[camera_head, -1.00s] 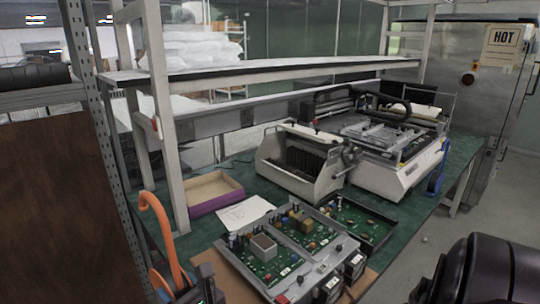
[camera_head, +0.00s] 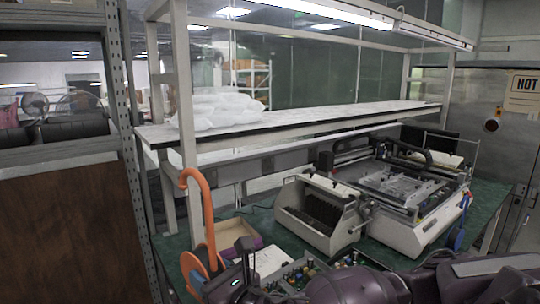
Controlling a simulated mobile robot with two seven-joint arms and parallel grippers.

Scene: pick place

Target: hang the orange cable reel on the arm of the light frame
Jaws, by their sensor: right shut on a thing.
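The orange cable reel (camera_head: 198,215) is at the lower left, with a tall hook curving over at its top and a round body low down. My right gripper (camera_head: 208,280) is shut on its lower part; the fingertips are partly hidden. The hook stands upright in front of the left post of the light frame (camera_head: 188,130); I cannot tell whether they touch. The light frame rises over the green bench, with a long lamp (camera_head: 335,14) along its top. My left gripper is not in view.
A shelf (camera_head: 300,128) with white bags (camera_head: 225,111) crosses the frame. On the bench are a grey machine (camera_head: 410,195), a slotted unit (camera_head: 318,212), a shallow box (camera_head: 238,232) and circuit boards (camera_head: 300,272). A perforated upright and brown panel (camera_head: 70,225) stand close at left.

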